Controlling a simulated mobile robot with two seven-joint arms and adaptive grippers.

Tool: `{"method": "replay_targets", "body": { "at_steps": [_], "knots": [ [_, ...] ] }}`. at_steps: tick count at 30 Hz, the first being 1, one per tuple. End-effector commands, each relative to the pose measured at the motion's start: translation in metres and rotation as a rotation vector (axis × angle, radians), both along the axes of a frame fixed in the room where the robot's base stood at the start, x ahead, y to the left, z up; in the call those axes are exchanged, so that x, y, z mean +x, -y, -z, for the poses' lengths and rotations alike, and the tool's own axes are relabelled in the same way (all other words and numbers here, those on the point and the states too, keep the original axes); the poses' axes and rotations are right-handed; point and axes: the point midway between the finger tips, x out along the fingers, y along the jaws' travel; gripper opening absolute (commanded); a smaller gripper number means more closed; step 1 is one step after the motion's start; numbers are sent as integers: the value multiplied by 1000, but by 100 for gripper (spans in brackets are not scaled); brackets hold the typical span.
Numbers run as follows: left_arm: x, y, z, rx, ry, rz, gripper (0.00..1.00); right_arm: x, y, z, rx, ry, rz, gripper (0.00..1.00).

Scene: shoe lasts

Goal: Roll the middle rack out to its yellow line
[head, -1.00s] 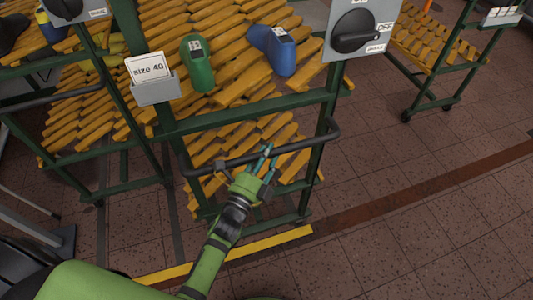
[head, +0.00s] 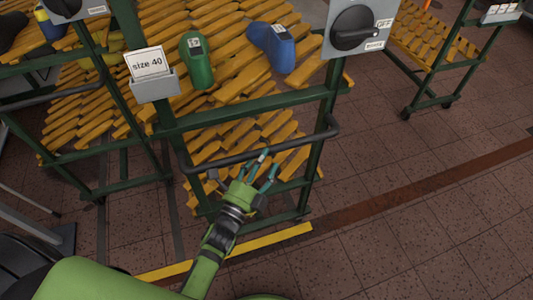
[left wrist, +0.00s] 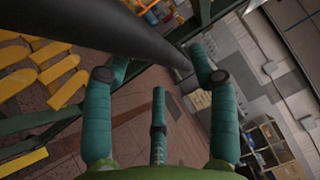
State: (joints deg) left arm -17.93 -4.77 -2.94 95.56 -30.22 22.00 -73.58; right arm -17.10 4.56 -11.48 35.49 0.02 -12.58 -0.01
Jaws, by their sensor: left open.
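The middle rack is a green frame (head: 250,111) with yellow slatted shelves and a "size 40" card (head: 149,63). A dark handle bar (head: 210,160) runs across its front; a dark bar also crosses the left wrist view (left wrist: 130,30). The yellow line (head: 272,243) lies on the floor, just in front of the rack's foot. My left gripper (head: 269,162) is open, its fingers just in front of and below the bar. In the left wrist view its fingers (left wrist: 160,75) are spread with nothing between them; contact with the bar is unclear. My right gripper is not in view.
A green last (head: 197,65) and a blue last (head: 275,50) sit on the rack. A grey box with a black knob (head: 353,30) is at its upper right. Other racks stand left and right (head: 440,72). The floor at right, with a brown strip (head: 400,195), is clear.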

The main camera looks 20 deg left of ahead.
Motion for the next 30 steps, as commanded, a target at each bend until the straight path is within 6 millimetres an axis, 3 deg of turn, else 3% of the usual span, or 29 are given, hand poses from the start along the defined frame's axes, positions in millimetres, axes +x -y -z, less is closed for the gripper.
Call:
{"method": "replay_targets", "body": {
  "at_steps": [6,12,18,30],
  "knots": [
    [-49,-9,8,0,-5,-1,59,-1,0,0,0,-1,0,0],
    [-78,-15,12,-1,-2,0,59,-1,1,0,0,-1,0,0],
    [-89,-17,12,-1,1,1,59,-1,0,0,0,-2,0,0],
    [-88,-17,12,-1,0,1,59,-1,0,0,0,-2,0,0]
  ]
}}
